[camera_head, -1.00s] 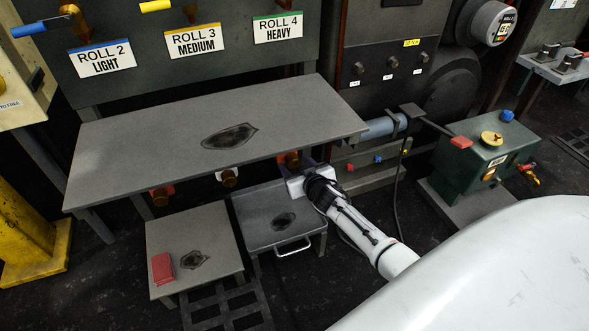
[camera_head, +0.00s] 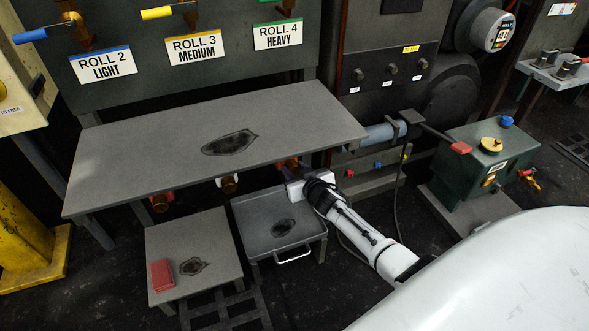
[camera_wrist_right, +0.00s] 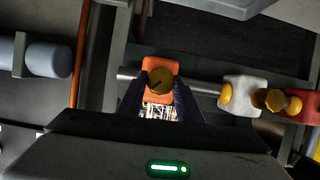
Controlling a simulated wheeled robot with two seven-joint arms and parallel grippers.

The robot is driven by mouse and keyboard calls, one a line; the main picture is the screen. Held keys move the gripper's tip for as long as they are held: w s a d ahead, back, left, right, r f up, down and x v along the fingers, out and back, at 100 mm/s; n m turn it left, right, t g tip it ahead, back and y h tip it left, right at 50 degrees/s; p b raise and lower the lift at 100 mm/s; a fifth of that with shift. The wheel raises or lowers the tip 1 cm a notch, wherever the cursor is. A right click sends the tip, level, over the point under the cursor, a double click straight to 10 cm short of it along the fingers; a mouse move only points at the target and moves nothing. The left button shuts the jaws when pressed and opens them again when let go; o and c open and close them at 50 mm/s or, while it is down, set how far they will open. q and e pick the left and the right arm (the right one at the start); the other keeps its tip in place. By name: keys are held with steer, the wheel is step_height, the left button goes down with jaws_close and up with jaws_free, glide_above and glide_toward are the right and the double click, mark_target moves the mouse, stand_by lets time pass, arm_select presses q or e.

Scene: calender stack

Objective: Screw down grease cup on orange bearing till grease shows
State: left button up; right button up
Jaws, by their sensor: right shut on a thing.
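The orange bearing (camera_wrist_right: 161,65) sits on a horizontal shaft in the right wrist view. In the head view only a bit of orange (camera_head: 288,162) shows under the front edge of the grey table. The brass grease cup (camera_wrist_right: 159,82) is on the orange bearing, between the dark fingers of my right gripper (camera_wrist_right: 160,90). That gripper is shut on the cup; the same gripper (camera_head: 287,172) shows partly hidden below the table edge in the head view. No grease can be made out at the bearing. My left gripper is out of view.
A white bearing (camera_wrist_right: 238,95) and a red bearing (camera_wrist_right: 301,104), with brass cups, lie along the shaft. The grey table (camera_head: 110,160) overhangs the gripper.

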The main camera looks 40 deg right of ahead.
steer(key=shift+d+r+m+p, duration=0.1)
steer(key=shift+m+p, duration=0.3)
steer(key=shift+p, duration=0.05)
steer(key=shift+m+y+p, duration=0.35)
steer(key=shift+m+y, duration=0.15)
steer(key=shift+y, duration=0.1)
steer(key=shift+d+m+t+y, duration=0.1)
steer(key=shift+m+t+y, duration=0.2)
steer(key=shift+m+y, duration=0.15)
steer(key=shift+s+f+m+t+y+b, duration=0.15)
steer(key=shift+m+y+b, duration=0.1)
steer(key=shift+m, duration=0.25)
steer(key=shift+w+f+m+t+y+b, duration=0.15)
steer(key=shift+m+y+b, duration=0.1)
steer(key=shift+m, duration=0.2)
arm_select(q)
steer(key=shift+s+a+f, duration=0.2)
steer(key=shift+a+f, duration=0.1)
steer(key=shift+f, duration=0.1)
arm_select(e)
steer(key=shift+s, duration=0.1)
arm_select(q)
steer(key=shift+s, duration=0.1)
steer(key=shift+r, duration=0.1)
arm_select(e)
steer(key=o, duration=1)
steer(key=shift+r, duration=0.1)
steer(key=shift+o, duration=0.2)
